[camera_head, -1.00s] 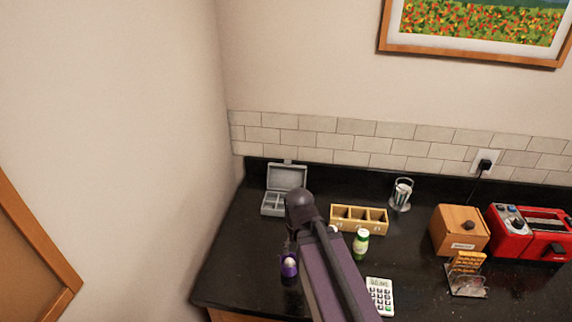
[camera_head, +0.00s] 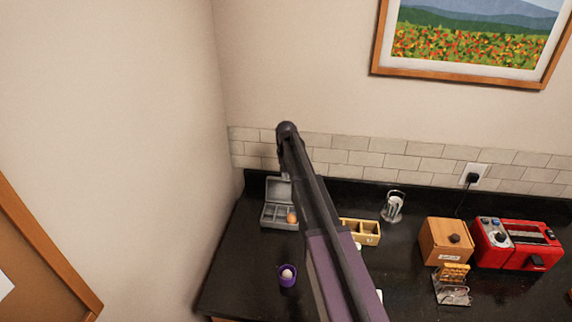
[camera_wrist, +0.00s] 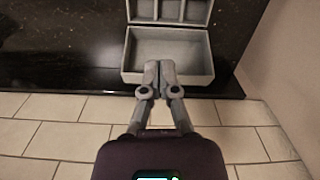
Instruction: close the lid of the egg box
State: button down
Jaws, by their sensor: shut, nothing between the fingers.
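The grey egg box (camera_head: 268,216) stands at the back left of the dark counter. Its lid (camera_head: 279,190) is open and upright at the back. A brown egg (camera_head: 291,217) sits at the right of its compartments. In the wrist view the open lid (camera_wrist: 190,50) shows its hollow inner side, with the compartments (camera_wrist: 170,10) beyond it, cut off by the top edge. My gripper (camera_wrist: 159,66) is shut and empty at the lid's wall nearest the tiles. I cannot tell whether it touches the lid. In the head view my arm mostly hides the gripper.
The tiled wall (camera_head: 370,151) is close behind the box, and a side wall (camera_head: 120,150) stands left. A purple egg cup with an egg (camera_head: 287,275) is in front. A wooden divided box (camera_head: 372,236), partly behind my arm, and a metal holder (camera_head: 393,206) stand right.

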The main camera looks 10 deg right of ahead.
jog(key=w+d+r+p, duration=0.1)
jog(key=w, duration=0.4)
jog(key=w+d+r+m+p, duration=0.1)
jog(key=w+r, duration=0.1)
jog(key=w, duration=0.4)
jog(key=shift+d+r, duration=0.25)
jog(key=shift+d, duration=0.15)
jog(key=shift+f, duration=0.2)
notch_tip(320, 180, down, 10)
jog(key=b, duration=0.9)
jog(key=shift+s+r, duration=0.15)
jog(key=shift+r, duration=0.05)
jog(key=shift+a, duration=0.1)
jog(key=shift+a, duration=0.2)
jog(key=shift+s+r, duration=0.15)
jog(key=shift+s, duration=0.15)
